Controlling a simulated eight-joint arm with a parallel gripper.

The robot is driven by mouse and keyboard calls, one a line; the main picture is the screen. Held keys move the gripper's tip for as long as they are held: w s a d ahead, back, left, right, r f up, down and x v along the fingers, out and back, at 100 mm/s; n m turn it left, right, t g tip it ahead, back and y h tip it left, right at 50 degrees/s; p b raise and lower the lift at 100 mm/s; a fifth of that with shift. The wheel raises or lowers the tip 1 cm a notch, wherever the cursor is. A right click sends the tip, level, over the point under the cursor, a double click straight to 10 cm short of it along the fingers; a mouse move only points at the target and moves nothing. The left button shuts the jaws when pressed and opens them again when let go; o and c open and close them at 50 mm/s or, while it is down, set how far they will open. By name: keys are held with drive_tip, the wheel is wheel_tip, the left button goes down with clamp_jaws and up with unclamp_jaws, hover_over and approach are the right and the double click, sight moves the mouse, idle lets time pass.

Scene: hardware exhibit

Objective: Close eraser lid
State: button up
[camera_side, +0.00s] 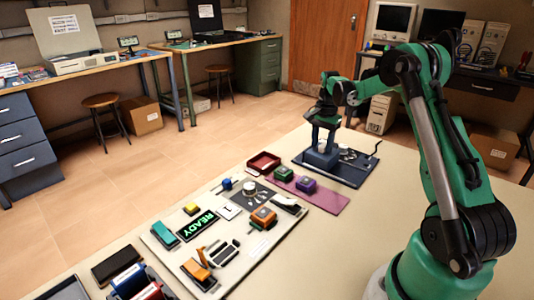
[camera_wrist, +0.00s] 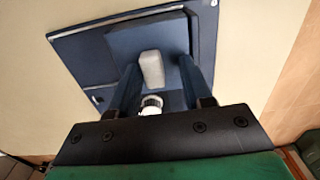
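No part is labelled eraser, so I cannot be sure which it is. A blue box-like piece (camera_side: 321,158) stands on a dark blue tray (camera_side: 345,175) at the back of the table. In the wrist view the blue piece (camera_wrist: 125,40) has a pale grey block (camera_wrist: 152,68) on it, possibly a lid handle. My gripper (camera_side: 323,138) is above the blue piece, pointing down. In the wrist view its two fingers (camera_wrist: 158,75) are apart, one on each side of the pale block, with visible gaps. Whether the fingertips reach down to the block's height is unclear.
A white round part (camera_wrist: 151,104) lies close to the block, between the fingers. A purple mat (camera_side: 325,198) with green and purple blocks and a dark red tray (camera_side: 264,162) lie nearby. A pale board (camera_side: 270,240) with several devices fills the front. Bare table lies right of it.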

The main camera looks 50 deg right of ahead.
sight(321, 145)
drive_tip(key=shift+o, duration=0.2)
drive_tip(key=shift+r, duration=0.1)
drive_tip(key=shift+r, duration=2.75)
drive_tip(key=shift+a+r, duration=0.1)
drive_tip(key=shift+a, duration=0.15)
drive_tip(key=s+a+r+n+t+h, duration=0.1)
drive_tip(key=a+r+n+t, duration=0.15)
drive_tip(key=a+n, duration=0.55)
drive_tip(key=s+a+r+n+t, duration=0.1)
drive_tip(key=a+r+n+t, duration=0.2)
drive_tip(key=a, duration=1)
drive_tip(key=s+a+f+n+t+y, duration=0.1)
drive_tip(key=s+a+f+n, duration=0.1)
drive_tip(key=s+a+n, duration=0.2)
drive_tip(key=a+n, duration=0.2)
drive_tip(key=n, duration=0.1)
drive_tip(key=shift+s+a+f+t, duration=0.2)
drive_tip(key=shift+a+f+t, duration=0.1)
drive_tip(key=shift+t, duration=0.05)
